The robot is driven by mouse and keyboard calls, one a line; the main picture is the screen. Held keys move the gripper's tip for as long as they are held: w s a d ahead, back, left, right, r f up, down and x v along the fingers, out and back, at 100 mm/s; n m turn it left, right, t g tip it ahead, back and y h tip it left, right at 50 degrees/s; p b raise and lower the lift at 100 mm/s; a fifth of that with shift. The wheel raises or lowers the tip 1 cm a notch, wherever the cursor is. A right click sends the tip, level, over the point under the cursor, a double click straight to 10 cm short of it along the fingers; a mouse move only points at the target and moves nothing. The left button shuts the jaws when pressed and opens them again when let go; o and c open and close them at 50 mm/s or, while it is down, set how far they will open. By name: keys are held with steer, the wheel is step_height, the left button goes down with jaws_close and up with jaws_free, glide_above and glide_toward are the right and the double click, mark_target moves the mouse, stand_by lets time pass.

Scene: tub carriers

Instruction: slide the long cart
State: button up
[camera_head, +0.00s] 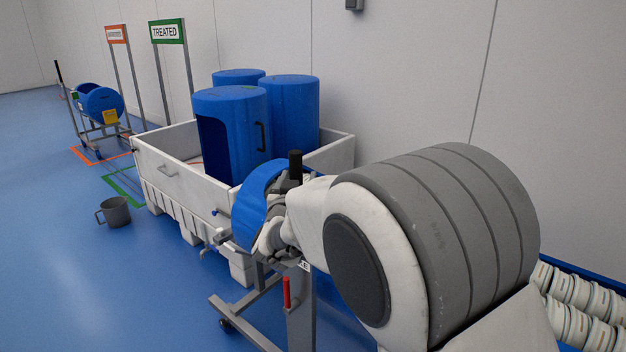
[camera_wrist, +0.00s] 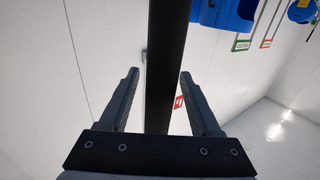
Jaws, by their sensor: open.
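A near cart (camera_head: 300,315) with a grey wheeled frame, a red lever and a blue tub (camera_head: 260,190) stands in front of my arm. A black upright handle (camera_head: 295,165) rises beside that tub. In the wrist view a black bar (camera_wrist: 168,60) runs between the two fingers of my gripper (camera_wrist: 158,76), with gaps on both sides. My gripper is open; my arm hides much of it in the head view. A far cart (camera_head: 104,130) at the left carries a blue tub with a yellow label. I cannot tell which cart is the long one.
A white bin (camera_head: 180,180) holds three blue tubs behind the near cart. A green TREATED sign (camera_head: 167,31) and an orange sign (camera_head: 116,34) stand beyond it. A grey bucket (camera_head: 115,212) is on the floor.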

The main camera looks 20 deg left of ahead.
steer(key=shift+w, duration=0.3)
jaws_close()
stand_by(1.3)
